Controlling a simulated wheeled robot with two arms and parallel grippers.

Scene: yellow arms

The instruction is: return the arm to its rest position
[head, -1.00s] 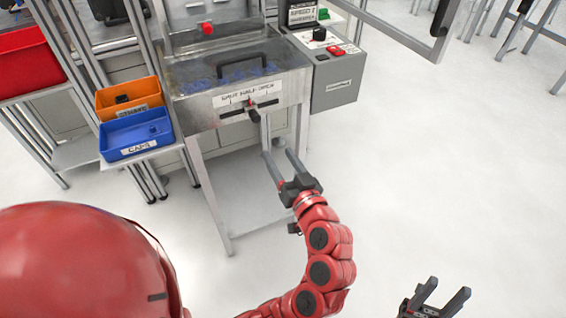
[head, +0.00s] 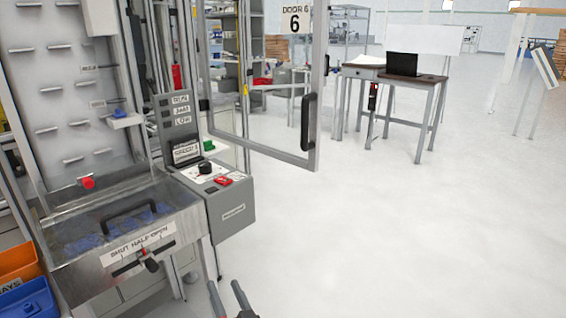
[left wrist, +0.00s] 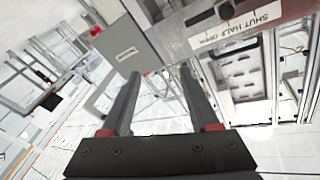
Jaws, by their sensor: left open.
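My left gripper (head: 228,298) shows at the bottom edge of the head view, with only its finger ends in the picture. In the left wrist view its two dark fingers (left wrist: 158,80) stand apart with nothing held between them. It is in front of the metal machine (head: 183,222), low and apart from the machine's lever (head: 150,265), as far as I can tell. The rest of my left arm is out of the head view. My right gripper is not in view.
A grey control box (head: 232,212) with a red switch juts from the machine's right side. A framed door (head: 316,155) marked 6 stands open behind it. Orange (head: 18,262) and blue (head: 28,300) bins sit at lower left. The white floor (head: 400,230) at right is clear.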

